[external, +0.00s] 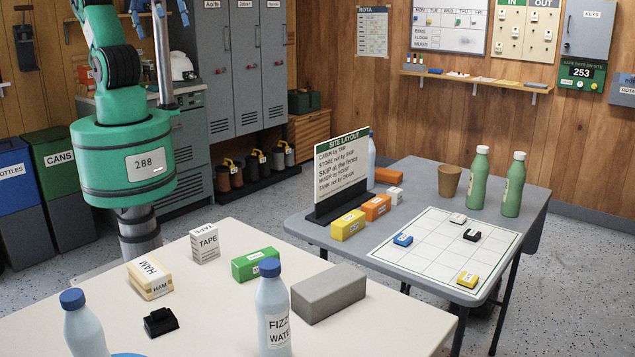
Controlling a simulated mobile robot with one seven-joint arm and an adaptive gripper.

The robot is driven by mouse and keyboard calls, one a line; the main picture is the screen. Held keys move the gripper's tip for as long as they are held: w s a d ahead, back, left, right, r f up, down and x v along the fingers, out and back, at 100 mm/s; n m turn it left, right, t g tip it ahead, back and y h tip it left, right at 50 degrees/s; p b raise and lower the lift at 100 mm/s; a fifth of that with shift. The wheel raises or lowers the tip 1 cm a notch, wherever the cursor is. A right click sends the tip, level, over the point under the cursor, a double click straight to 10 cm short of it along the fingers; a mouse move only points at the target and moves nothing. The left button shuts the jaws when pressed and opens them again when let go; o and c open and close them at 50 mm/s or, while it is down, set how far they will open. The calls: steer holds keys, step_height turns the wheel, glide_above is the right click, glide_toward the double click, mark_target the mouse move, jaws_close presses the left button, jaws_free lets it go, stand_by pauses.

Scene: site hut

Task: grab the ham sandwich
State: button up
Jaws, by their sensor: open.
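The ham sandwich (151,279) is a pale, wedge-shaped pack with HAM labels. It lies on the near cream table (225,330), left of its middle. Most of the gripper is cut off by the frame.
Around the sandwich stand a TAPE box (204,243), a green box (255,264), a black object (160,321), a blue-capped bottle (83,323), a FIZZY WATER bottle (273,310) and a grey block (328,293). A grey table (330,237) stands behind, with a sign (341,170) and bottles.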

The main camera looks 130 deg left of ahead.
steer(key=w+d+f+g, duration=0.1)
steer(key=w+d+f, duration=0.4)
steer(key=w, duration=0.5)
steer(key=m+g, duration=0.1)
steer(key=g, duration=0.3)
glide_above(142, 270)
step_height(142, 270, down, 33)
steer(key=shift+w, duration=0.1)
steer(key=shift+f+b, duration=0.45)
steer(key=shift+f, duration=3.75)
steer(key=shift+f, duration=0.15)
steer(key=shift+f+b, duration=0.55)
steer(key=shift+f, duration=1.95)
